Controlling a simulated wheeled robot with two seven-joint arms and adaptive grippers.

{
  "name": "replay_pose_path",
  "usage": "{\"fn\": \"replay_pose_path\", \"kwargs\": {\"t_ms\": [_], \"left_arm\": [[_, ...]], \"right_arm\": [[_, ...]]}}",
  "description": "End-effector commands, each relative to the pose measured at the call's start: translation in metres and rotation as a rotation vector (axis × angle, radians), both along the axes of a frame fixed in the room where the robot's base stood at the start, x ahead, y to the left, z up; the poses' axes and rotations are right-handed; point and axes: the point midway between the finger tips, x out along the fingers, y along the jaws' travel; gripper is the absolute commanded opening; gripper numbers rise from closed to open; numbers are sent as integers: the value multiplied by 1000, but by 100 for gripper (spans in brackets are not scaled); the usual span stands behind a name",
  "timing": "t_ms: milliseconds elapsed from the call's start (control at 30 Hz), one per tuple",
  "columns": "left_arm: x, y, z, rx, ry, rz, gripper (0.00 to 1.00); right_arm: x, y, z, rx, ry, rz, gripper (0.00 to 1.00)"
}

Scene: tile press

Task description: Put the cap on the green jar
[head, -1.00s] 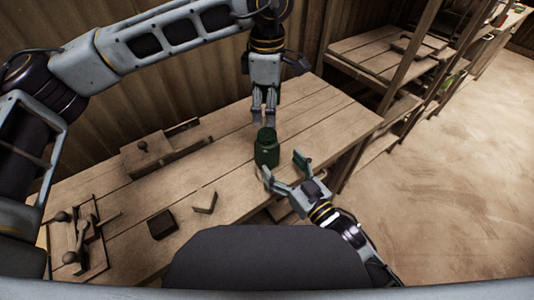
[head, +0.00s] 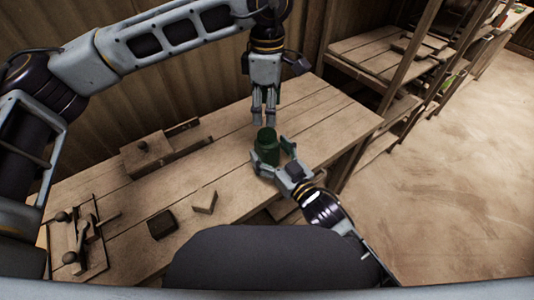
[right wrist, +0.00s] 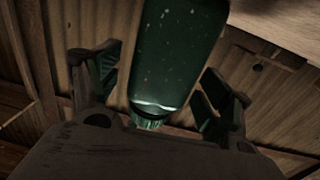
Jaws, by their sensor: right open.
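The green jar (head: 267,143) stands upright near the right end of the workbench. My right gripper (head: 273,158) is open, with its fingers on either side of the jar. In the right wrist view the jar (right wrist: 176,55) fills the space between the two spread fingers, with gaps on both sides. A narrower ribbed green part (right wrist: 148,122) shows at one end of it; I cannot tell whether this is the neck or the cap. My left gripper (head: 264,120) points down just above or behind the jar's top. Its fingers are close together; I cannot make out a cap in them.
The workbench (head: 225,150) has a wooden block fixture (head: 147,153) at the back left and a press with knobs (head: 78,245) at the left end. A dark square tile (head: 162,225) and an angled bracket (head: 205,201) lie in front. Shelves (head: 385,60) stand behind right.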

Motion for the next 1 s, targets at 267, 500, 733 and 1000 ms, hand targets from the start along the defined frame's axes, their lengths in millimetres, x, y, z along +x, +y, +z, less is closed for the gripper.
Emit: {"fn": "replay_pose_path", "kwargs": {"t_ms": [267,500,733,1000], "left_arm": [[0,0,0,0,0,0,62],[0,0,0,0,0,0,62],[0,0,0,0,0,0,62],[0,0,0,0,0,0,62]], "right_arm": [[10,7,0,1,1,1,79],[11,8,0,0,1,1,79],[11,8,0,0,0,1,68],[11,7,0,0,0,1,33]]}}
